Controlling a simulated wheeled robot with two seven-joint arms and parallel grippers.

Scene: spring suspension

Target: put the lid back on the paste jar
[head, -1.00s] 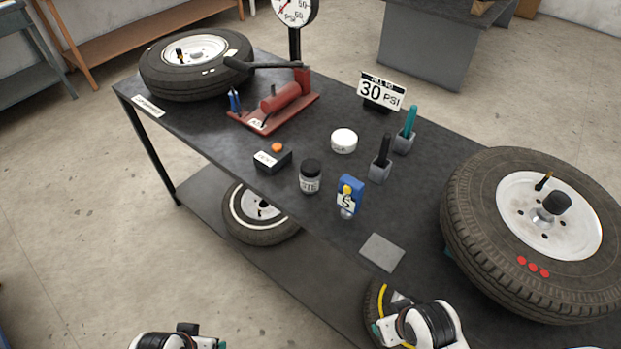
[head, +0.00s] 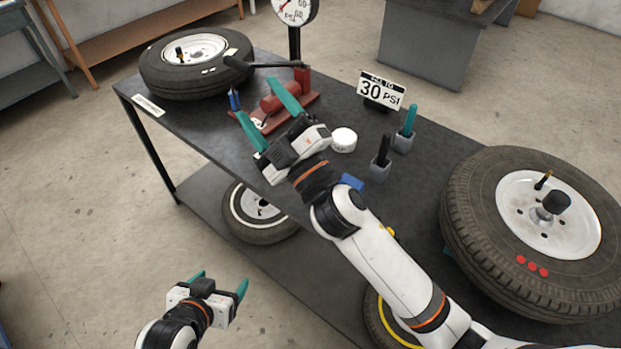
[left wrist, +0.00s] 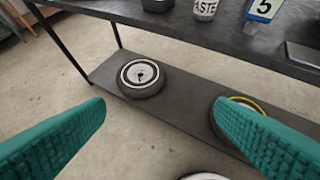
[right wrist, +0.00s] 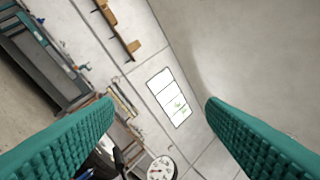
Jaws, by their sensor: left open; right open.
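The paste jar (left wrist: 205,9), with a white label ending in "ASTE", stands on the table edge at the top of the left wrist view, its top cut off. My right arm hides it in the head view. A round white piece (head: 344,139) lies on the table just right of my right gripper; I cannot tell whether it is the lid or a separate tub. My right gripper (head: 268,112) is open and empty above the table, its fingers pointing towards the red pump. My left gripper (head: 220,281) is open and empty, in front of and below the table edge.
A red pump (head: 285,100) and a tyre (head: 195,62) stand at the back left. A large wheel (head: 540,235) fills the right end. A blue item (head: 351,182) is partly hidden.

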